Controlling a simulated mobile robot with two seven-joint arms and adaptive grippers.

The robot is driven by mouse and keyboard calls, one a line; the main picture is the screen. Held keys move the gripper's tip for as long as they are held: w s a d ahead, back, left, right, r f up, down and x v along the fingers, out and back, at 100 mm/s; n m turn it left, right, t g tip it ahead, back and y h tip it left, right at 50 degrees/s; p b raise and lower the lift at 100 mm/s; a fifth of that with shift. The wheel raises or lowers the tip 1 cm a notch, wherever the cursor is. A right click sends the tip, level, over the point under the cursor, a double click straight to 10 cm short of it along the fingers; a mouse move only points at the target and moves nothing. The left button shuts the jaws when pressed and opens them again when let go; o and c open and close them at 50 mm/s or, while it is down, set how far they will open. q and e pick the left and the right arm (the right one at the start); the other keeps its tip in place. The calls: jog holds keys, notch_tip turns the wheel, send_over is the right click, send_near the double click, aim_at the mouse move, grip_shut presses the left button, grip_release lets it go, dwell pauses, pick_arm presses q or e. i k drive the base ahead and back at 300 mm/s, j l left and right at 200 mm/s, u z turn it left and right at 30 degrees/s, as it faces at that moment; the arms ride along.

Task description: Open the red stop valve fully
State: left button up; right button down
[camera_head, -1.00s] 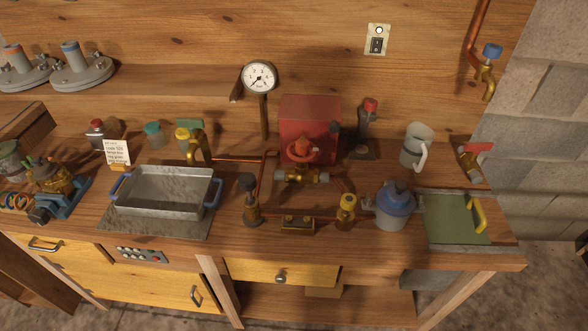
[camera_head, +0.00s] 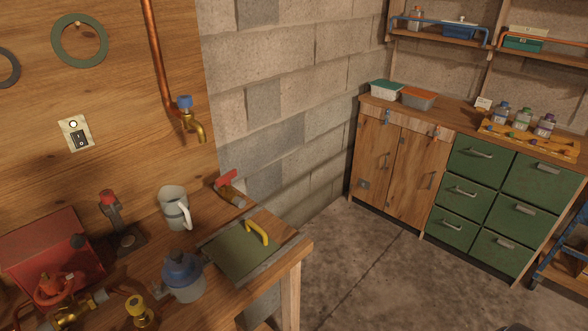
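A red round valve handwheel (camera_head: 54,288) sits on a brass valve body (camera_head: 78,312) at the lower left of the head view, in front of a red box (camera_head: 40,245). A second red-handled brass valve (camera_head: 230,188) lies at the bench's right end, by the wall. I cannot tell from this view how far either valve is open. Neither of my grippers is in view.
On the bench are a grey jug (camera_head: 174,208), a blue-topped jar (camera_head: 183,277), a green plate with a yellow handle (camera_head: 238,252) and a red-topped lever (camera_head: 109,207). A blue-handled tap (camera_head: 187,118) hangs above. Open concrete floor (camera_head: 370,270) lies before green drawers (camera_head: 500,195).

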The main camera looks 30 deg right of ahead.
aim_at(225, 179)
jog(key=z, duration=0.6)
jog(key=i+l, duration=0.25)
jog(key=l, duration=0.2)
jog(key=i+l+u, duration=0.2)
jog(key=l+u, duration=0.15)
jog(key=l, duration=0.25)
jog(key=i+l+u, duration=0.2)
jog(key=l, duration=0.15)
jog(key=l+u, duration=0.2)
jog(key=l, duration=0.15)
